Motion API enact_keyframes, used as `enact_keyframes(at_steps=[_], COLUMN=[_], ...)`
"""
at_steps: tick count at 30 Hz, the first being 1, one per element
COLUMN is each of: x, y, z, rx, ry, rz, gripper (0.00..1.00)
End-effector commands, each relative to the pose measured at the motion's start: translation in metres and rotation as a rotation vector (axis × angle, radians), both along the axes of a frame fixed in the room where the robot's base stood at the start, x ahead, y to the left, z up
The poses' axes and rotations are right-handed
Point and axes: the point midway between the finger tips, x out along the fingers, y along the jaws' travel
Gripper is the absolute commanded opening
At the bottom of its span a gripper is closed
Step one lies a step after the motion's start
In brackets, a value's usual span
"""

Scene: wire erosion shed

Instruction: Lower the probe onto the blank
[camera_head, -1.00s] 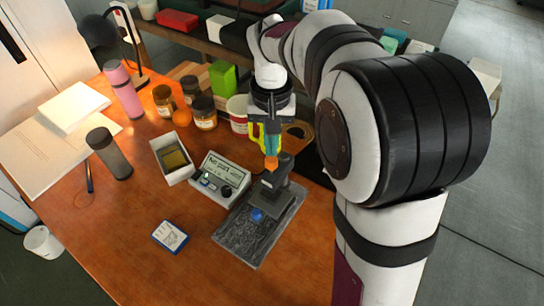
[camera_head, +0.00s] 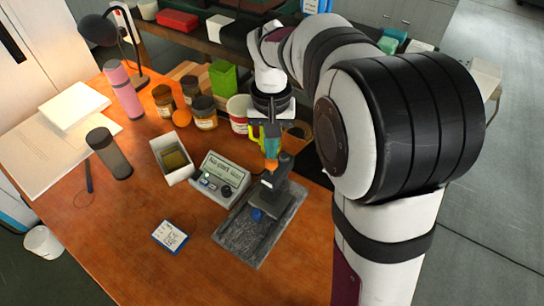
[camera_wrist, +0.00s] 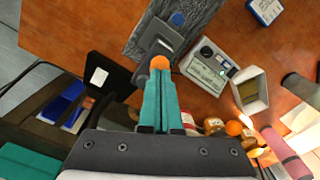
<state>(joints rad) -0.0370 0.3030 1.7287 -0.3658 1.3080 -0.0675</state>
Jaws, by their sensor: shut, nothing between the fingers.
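A dark gauge stand (camera_head: 270,197) rises from a grey stone-like base (camera_head: 240,232); the probe is not clear as a separate part. A small blue round piece (camera_head: 257,214) is at the stand's foot, possibly the blank; it also shows in the wrist view (camera_wrist: 178,19). My gripper (camera_head: 272,150) is shut and empty above the stand's top, fingers pointing down. In the wrist view its teal fingers (camera_wrist: 160,72) end at an orange rounded piece (camera_wrist: 160,62). I cannot tell whether that is a knob or finger pads. Any contact with the stand is unclear.
A readout box (camera_head: 221,178) with a lit screen stands left of the base, beside an open white box (camera_head: 171,158). A small blue-and-white device (camera_head: 170,236) lies in front. Several jars (camera_head: 204,112) and a red-white cup (camera_head: 238,114) stand behind.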

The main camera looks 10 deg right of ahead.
Motion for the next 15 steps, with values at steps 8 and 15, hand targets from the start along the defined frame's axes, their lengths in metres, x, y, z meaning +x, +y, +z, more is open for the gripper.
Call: enact_keyframes(at_steps=[8, 15], x=[-0.0002, -0.0005], y=[0.0, -0.0001], z=[-0.0059, -0.0108], rx=[-0.001, 0.0], ry=[0.001, 0.002], rz=[0.0, 0.0], gripper=[0.0, 0.0])
